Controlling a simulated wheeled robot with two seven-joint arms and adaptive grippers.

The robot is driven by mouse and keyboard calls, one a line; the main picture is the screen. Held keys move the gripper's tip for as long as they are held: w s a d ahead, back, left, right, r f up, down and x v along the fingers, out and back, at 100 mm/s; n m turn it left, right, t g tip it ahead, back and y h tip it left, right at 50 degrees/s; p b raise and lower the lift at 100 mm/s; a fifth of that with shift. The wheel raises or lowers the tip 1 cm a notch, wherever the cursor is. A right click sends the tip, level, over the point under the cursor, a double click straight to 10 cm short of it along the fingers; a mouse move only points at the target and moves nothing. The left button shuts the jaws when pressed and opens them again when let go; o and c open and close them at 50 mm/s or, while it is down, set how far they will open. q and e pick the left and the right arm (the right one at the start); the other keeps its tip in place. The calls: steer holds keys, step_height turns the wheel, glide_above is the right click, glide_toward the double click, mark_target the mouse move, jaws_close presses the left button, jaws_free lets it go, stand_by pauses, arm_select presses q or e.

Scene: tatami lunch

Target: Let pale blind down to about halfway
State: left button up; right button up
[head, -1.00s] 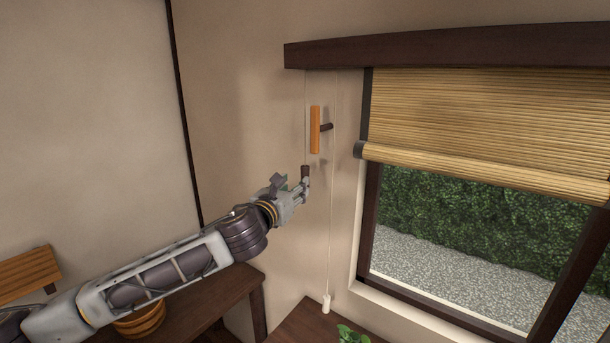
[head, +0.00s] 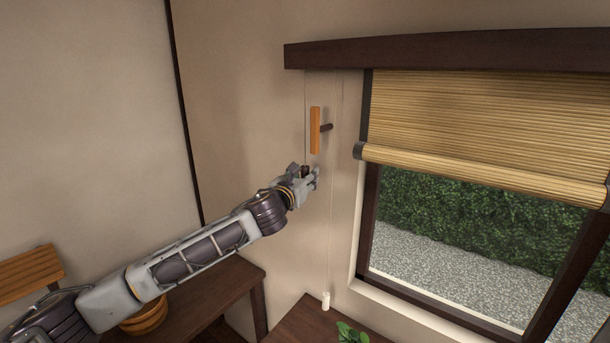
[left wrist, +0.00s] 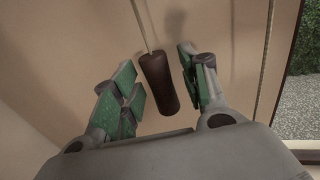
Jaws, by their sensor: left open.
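The pale blind (head: 480,125) hangs over the upper part of the window, its rolled lower edge a little above mid-window. Two thin cords hang from the dark headrail left of it. One ends in a dark brown pull (left wrist: 159,84), the other in a white pull (head: 326,301) low by the wall. My left gripper (head: 311,178) is at the dark pull. My right gripper is not in view.
A dark table (head: 222,290) with a wooden bowl (head: 146,318) is below my arm. A green plant (head: 350,334) stands below the cords.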

arm_select(q)
steer(key=shift+w+d, duration=0.15)
steer(key=shift+w, duration=0.25)
jaws_close()
